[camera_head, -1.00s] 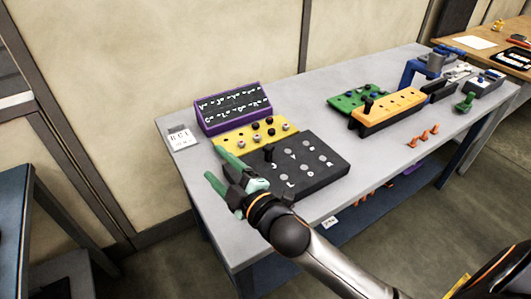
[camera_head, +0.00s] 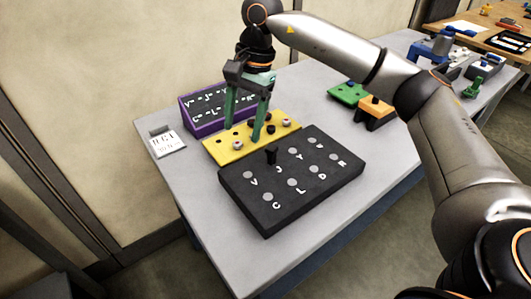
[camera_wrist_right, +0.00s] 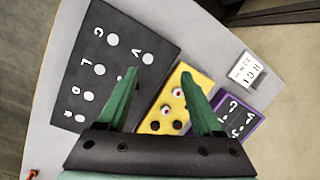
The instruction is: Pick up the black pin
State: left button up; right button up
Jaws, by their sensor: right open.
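My right gripper (camera_head: 243,138) comes down from above with its two green fingers spread over the yellow board (camera_head: 213,150). It is open, with nothing seen between the fingers. Black pins (camera_head: 271,129) and pale pink-topped pins (camera_head: 287,122) stand in the yellow board; the fingers partly hide that area. Another black pin (camera_head: 271,155) stands upright at the far edge of the black lettered board (camera_head: 305,180). In the right wrist view the open fingers (camera_wrist_right: 160,75) point toward the yellow board (camera_wrist_right: 197,84), where black pins (camera_wrist_right: 155,125) and pink-topped pins show. My left gripper is out of view.
A purple sloped panel (camera_head: 190,122) with white lettering stands behind the yellow board. Green (camera_head: 345,92) and orange (camera_head: 376,112) blocks sit farther right, partly behind my arm. The grey table's front left is clear.

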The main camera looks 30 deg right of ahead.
jog(key=d+r+h, duration=0.2)
jog(key=d+h, duration=0.1)
jog(key=d, duration=0.4)
send_over(272, 146)
notch_tip(272, 146, down, 6)
jog(key=shift+r, duration=0.25)
jog(key=shift+s+f, duration=0.1)
jog(key=shift+f, duration=3.1)
grip_shut()
